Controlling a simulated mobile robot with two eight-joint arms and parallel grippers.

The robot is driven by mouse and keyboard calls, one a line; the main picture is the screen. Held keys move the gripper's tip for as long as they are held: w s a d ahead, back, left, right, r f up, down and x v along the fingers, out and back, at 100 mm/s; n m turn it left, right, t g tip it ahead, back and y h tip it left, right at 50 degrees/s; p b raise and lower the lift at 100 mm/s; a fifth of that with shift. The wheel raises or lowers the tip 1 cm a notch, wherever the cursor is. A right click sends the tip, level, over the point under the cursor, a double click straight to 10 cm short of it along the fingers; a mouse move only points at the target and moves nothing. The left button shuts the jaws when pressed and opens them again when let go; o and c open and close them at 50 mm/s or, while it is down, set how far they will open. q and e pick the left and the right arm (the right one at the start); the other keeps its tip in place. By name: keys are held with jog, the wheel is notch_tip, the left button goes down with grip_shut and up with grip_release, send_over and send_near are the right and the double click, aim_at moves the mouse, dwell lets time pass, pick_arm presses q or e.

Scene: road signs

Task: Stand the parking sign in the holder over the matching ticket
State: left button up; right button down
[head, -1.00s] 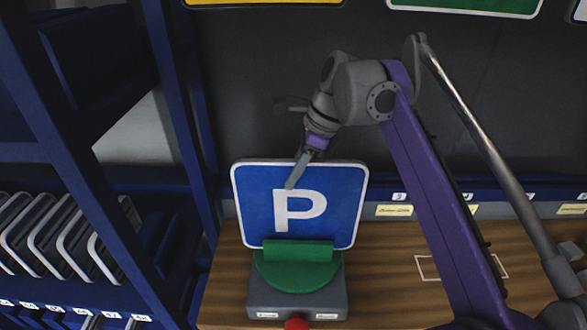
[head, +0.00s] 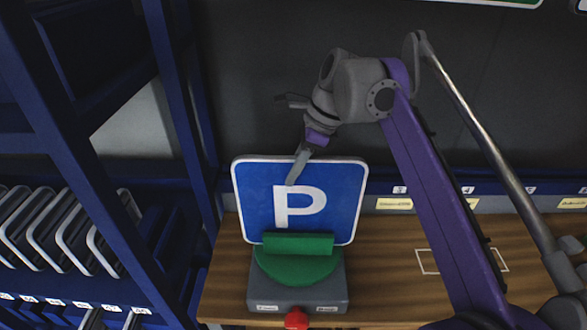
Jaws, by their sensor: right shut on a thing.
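The parking sign (head: 340,195) is a blue square with a white P and a white border. It stands upright with its lower edge at a green slotted block (head: 298,268) on a round green plate, on a grey box (head: 300,295). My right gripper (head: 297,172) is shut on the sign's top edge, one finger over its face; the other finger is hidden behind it. Pale yellow tickets (head: 398,204) and (head: 571,203) sit along the rail at the back of the wooden table, below number tags. Their print is too small to read. My left gripper is not in view.
The grey box has a red knob (head: 296,318) in front and two small labels. A blue rack (head: 65,225) with several upright panels stands at the left. The wooden table (head: 385,265) is bare around a white outlined rectangle. My right arm crosses above it.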

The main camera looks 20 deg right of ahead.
jog(key=c, duration=0.7)
grip_release()
jog(key=p+v, duration=0.2)
jog(key=v, duration=0.8)
jog(key=shift+d+r+p, duration=0.15)
jog(key=shift+r+p, duration=0.15)
jog(key=shift+r, duration=0.1)
jog(key=shift+s+f, duration=0.1)
